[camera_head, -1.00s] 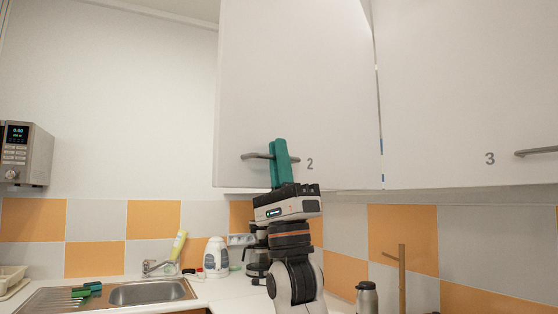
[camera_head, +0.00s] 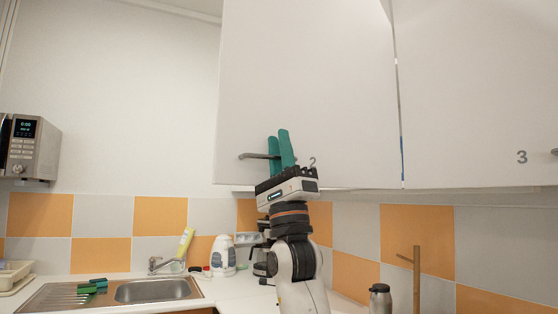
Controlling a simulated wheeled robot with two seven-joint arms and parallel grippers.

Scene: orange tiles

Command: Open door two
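Door two is a tall white cupboard door (camera_head: 305,85) at the upper middle; it looks shut. My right gripper is not in view.
Door three (camera_head: 475,90) adjoins on the right. A microwave (camera_head: 30,148) hangs at the left. The space left of door two is clear.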

